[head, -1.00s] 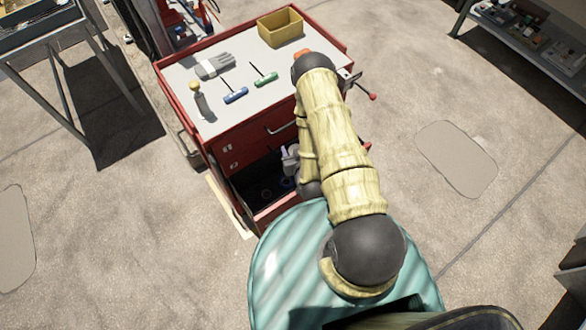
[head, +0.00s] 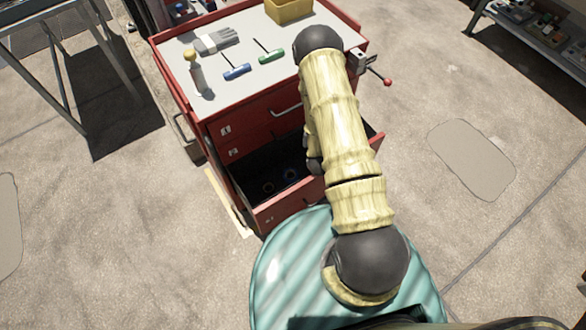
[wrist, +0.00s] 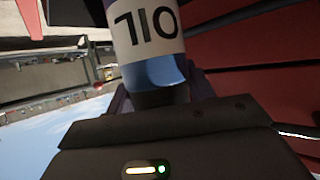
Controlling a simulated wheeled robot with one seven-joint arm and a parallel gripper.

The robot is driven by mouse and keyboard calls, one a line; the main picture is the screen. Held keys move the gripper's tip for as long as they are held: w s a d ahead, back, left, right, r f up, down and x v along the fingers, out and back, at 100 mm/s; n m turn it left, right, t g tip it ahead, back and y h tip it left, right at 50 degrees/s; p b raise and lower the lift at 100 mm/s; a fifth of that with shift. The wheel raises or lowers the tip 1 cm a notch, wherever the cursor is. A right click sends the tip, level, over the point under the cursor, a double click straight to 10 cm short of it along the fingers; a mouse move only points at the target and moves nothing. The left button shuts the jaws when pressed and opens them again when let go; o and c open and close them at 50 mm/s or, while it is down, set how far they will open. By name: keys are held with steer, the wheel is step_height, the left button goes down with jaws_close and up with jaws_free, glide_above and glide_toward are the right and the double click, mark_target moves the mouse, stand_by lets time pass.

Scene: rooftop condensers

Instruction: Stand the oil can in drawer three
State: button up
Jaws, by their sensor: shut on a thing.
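The oil can (wrist: 148,40) fills the top middle of the wrist view, with a white label reading OIL and a blue band. The lettering is inverted, but sky lies at the bottom of that view, so the picture itself is upside down. My gripper (wrist: 155,92) is shut on the can. In the head view my arm hides both gripper and can. Drawer three (head: 290,210), the third one down in the red cabinet, stands open with a dark interior. A couple of faint rings show on its floor. I cannot tell whether the can touches the drawer.
The red cabinet's top (head: 215,80) holds a grey glove (head: 215,41), a blue-handled tool (head: 237,72), a green-handled tool (head: 271,57) and a yellow bin (head: 290,10). The drawers above are closed.

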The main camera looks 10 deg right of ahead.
steer(key=w+d+f+m+g+h+b, duration=0.2)
steer(key=f+b, duration=0.6)
steer(key=b, duration=0.7)
steer(key=w+d+f+m+g+h+b, duration=0.3)
steer(key=w+d+f+m+h+b, duration=0.1)
steer(key=b, duration=1.1)
steer(key=w+d+f+m, duration=0.1)
steer(key=w+d+f, duration=0.1)
steer(key=d+f, duration=0.1)
steer(key=shift+f+m, duration=0.4)
steer(key=shift+d, duration=0.1)
steer(key=shift+f+b, duration=1.2)
steer(key=shift+f, duration=1.25)
